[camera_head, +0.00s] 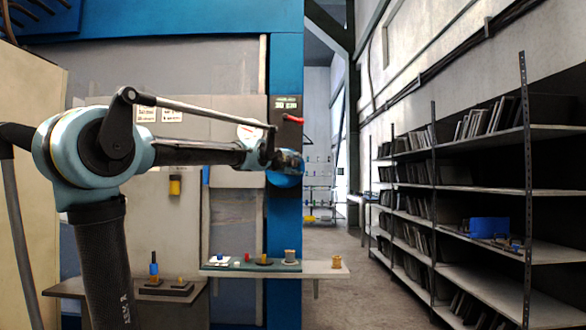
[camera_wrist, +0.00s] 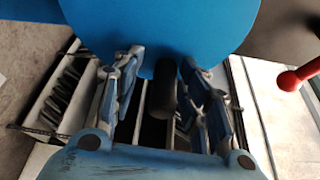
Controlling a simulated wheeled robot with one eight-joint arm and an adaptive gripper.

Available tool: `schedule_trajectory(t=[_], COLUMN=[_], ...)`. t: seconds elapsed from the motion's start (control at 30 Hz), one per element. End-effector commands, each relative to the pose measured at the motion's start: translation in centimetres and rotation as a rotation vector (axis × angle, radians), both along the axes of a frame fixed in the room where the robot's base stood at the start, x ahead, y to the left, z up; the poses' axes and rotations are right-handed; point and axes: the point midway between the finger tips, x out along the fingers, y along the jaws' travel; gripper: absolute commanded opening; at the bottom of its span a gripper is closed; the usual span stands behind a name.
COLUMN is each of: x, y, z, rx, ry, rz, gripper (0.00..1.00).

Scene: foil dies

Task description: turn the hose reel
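The hose reel shows in the wrist view as a large blue disc (camera_wrist: 165,25) with a dark cylindrical handle (camera_wrist: 163,90) standing out from it. In the head view a blue rounded part (camera_head: 285,178), likely the reel, shows at the blue column just below my gripper (camera_head: 290,160). In the wrist view my gripper (camera_wrist: 165,90) has its two fingers apart, one on each side of the handle. A gap shows at the left finger; the right finger is close to the handle, and I cannot tell whether it touches. My arm hides part of the reel's surroundings in the head view.
A red ball-ended knob (camera_wrist: 290,80) stands at the right in the wrist view. A narrow shelf (camera_head: 325,269) with several small parts lies below the gripper. A dark shelving rack (camera_head: 530,185) fills the right; the aisle floor (camera_head: 350,290) is clear.

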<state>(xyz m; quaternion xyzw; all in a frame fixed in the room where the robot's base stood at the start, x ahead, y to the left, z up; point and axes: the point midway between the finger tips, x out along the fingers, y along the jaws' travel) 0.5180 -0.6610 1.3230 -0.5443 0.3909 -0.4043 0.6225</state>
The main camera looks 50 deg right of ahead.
Motion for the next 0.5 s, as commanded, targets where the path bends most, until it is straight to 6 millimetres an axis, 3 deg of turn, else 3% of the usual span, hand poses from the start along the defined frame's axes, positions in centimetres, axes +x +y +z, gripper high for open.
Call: schedule_trajectory(t=[0.23, 0.5], x=[-0.4, -1.2], y=[0.6, 3.5], z=[0.1, 0.3], rx=[-0.001, -0.003], ry=[-0.002, 0.0], rz=[-0.003, -0.003], gripper=[0.4, 0.4])
